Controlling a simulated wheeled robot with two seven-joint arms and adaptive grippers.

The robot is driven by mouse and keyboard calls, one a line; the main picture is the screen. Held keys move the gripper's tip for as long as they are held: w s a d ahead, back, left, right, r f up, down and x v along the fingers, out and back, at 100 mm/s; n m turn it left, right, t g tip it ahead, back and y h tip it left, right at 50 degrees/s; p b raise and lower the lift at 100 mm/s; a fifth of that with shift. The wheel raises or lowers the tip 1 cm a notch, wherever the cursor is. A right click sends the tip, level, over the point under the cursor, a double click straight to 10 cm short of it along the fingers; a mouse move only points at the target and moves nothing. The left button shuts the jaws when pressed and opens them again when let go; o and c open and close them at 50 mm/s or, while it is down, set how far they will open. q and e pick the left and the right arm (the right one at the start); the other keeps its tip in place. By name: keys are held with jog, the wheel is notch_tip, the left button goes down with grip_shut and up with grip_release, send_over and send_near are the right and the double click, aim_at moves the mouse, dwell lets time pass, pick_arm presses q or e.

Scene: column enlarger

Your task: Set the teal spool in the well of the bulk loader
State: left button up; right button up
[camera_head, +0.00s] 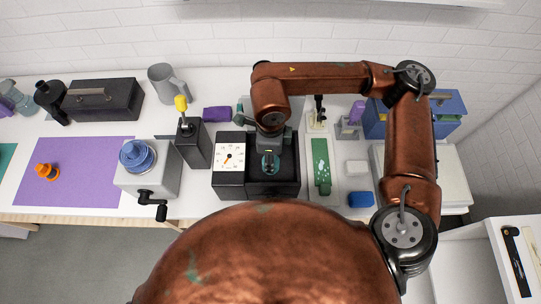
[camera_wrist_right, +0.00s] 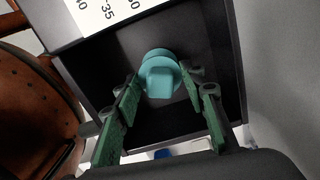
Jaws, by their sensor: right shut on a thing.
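The teal spool (camera_wrist_right: 160,82) has a round flange and a squarish knob, and shows in the right wrist view between my right gripper's (camera_wrist_right: 160,90) green-padded fingers. My right gripper (camera_head: 269,157) is shut on it, inside the open bay of a black box with a white dial (camera_head: 230,157). In the head view only a little of the spool (camera_head: 270,164) shows under the gripper. Whether it touches the bay floor cannot be told. My left gripper is out of view.
A black post with a yellow knob (camera_head: 193,145) stands between the crank box and the dial box. A green strip (camera_head: 321,165), a white block (camera_head: 357,167) and a blue block (camera_head: 360,199) lie right. A purple mat (camera_head: 75,185) holds an orange piece (camera_head: 47,172) at left.

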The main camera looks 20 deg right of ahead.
dwell(0.4)
jog(key=o, duration=1.1)
jog(key=shift+r+p, duration=1.5)
jog(key=shift+r, duration=1.95)
jog(key=shift+r, duration=0.2)
notch_tip(320, 180, up, 12)
jog(key=shift+f, duration=0.2)
